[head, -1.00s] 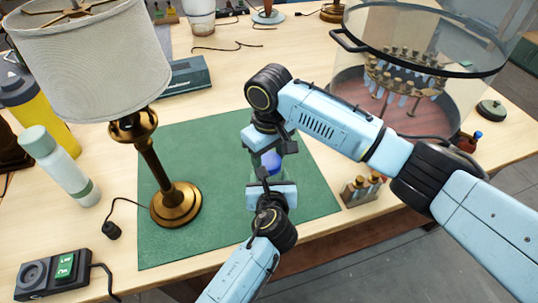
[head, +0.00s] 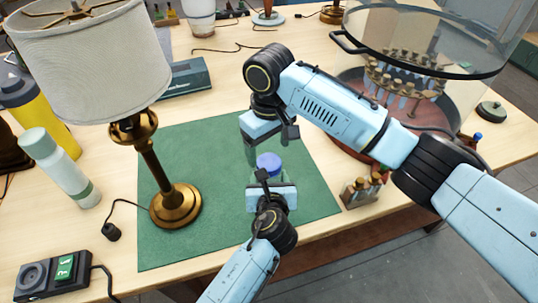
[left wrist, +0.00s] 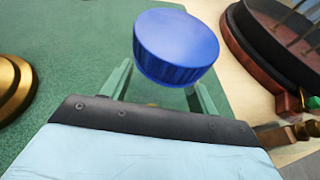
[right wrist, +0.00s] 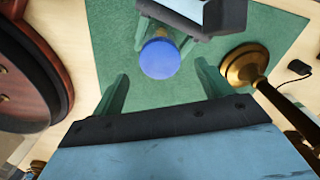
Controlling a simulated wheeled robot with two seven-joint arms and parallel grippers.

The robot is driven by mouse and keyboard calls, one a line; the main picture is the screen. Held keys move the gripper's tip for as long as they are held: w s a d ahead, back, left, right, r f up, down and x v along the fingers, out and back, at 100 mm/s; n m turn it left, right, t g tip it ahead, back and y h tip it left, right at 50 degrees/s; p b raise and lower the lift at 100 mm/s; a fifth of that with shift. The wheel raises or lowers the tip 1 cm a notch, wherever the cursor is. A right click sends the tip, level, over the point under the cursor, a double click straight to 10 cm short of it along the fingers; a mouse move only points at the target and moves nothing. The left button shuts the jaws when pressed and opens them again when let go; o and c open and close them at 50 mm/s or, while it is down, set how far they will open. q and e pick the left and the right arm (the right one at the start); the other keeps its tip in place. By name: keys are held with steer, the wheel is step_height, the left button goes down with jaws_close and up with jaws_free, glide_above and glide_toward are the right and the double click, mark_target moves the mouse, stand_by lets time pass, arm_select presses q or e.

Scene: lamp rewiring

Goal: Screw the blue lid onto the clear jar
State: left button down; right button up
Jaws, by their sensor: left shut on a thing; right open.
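The blue lid (head: 268,162) sits on top of the clear jar, which is almost wholly hidden beneath it and by my left gripper. My left gripper (head: 268,180) is shut around the jar over the green mat. The lid also shows in the left wrist view (left wrist: 176,45), above the left fingers, and in the right wrist view (right wrist: 160,58). My right gripper (right wrist: 161,70) is open, with its fingers spread apart and the lid beyond them, clear of both. I cannot tell whether the lid is fully tight.
A brass lamp (head: 176,205) with a pale shade stands on the left of the green mat (head: 200,250). The mat's front left is clear.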

step_height(320, 180, up, 8)
stand_by(0.4)
arm_select(q)
steer(key=shift+c, duration=1.6)
jaws_free()
steer(key=a+p+v, duration=0.1)
steer(key=v, duration=1.2)
steer(key=shift+s+d+p, duration=0.25)
steer(key=shift+d+p, duration=0.1)
steer(key=shift+d, duration=0.05)
arm_select(e)
steer(key=shift+r, duration=0.8)
